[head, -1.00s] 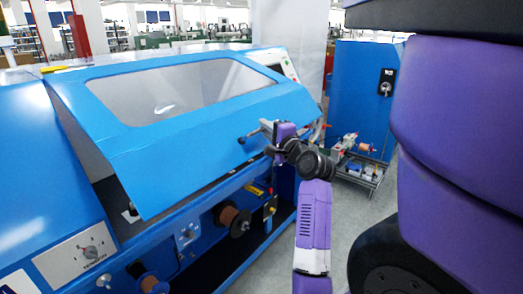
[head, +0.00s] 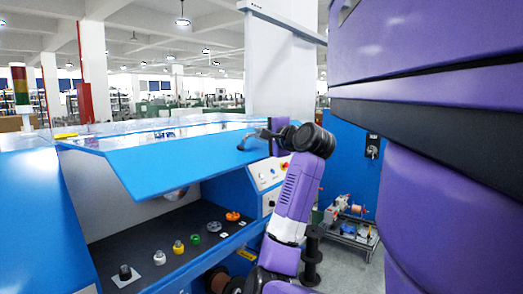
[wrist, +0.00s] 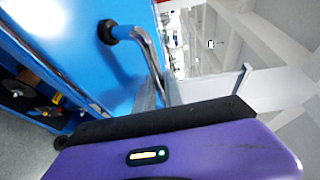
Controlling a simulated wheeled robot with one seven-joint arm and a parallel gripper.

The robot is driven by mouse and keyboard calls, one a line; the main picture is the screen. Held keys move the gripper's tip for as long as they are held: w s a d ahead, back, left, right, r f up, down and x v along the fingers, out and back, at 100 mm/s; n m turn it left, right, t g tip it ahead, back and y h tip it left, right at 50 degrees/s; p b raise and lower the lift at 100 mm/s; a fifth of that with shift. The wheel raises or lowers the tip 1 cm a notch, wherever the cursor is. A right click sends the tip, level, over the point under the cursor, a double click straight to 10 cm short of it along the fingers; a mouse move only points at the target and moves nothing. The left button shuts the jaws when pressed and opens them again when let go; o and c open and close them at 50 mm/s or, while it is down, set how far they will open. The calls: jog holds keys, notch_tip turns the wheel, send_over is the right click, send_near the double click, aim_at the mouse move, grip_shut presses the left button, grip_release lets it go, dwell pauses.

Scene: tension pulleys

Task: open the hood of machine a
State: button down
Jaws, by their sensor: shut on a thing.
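The blue hood (head: 185,160) of the machine is raised, its front panel tilted up and its underside over an open compartment. A bar handle (head: 250,138) sits at the hood's right front edge; it also shows in the wrist view (wrist: 140,42) as a metal bar with a black end mount. My gripper (head: 272,135) is at this handle and shut on it; in the wrist view the fingers (wrist: 158,95) close around the bar. The exact contact is partly hidden by my wrist.
Inside the compartment, several small coloured pulleys (head: 195,239) stand on a dark bed. A control panel (head: 268,178) is right of the opening. A signal tower (head: 20,90) stands at left. A low cart (head: 350,232) and a blue cabinet (head: 345,160) stand at right.

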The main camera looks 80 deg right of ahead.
jog(key=shift+w+r, duration=0.2)
jog(key=shift+r, duration=1)
jog(key=c, duration=1.5)
grip_release()
jog(key=shift+o, duration=0.2)
jog(key=shift+s, duration=0.1)
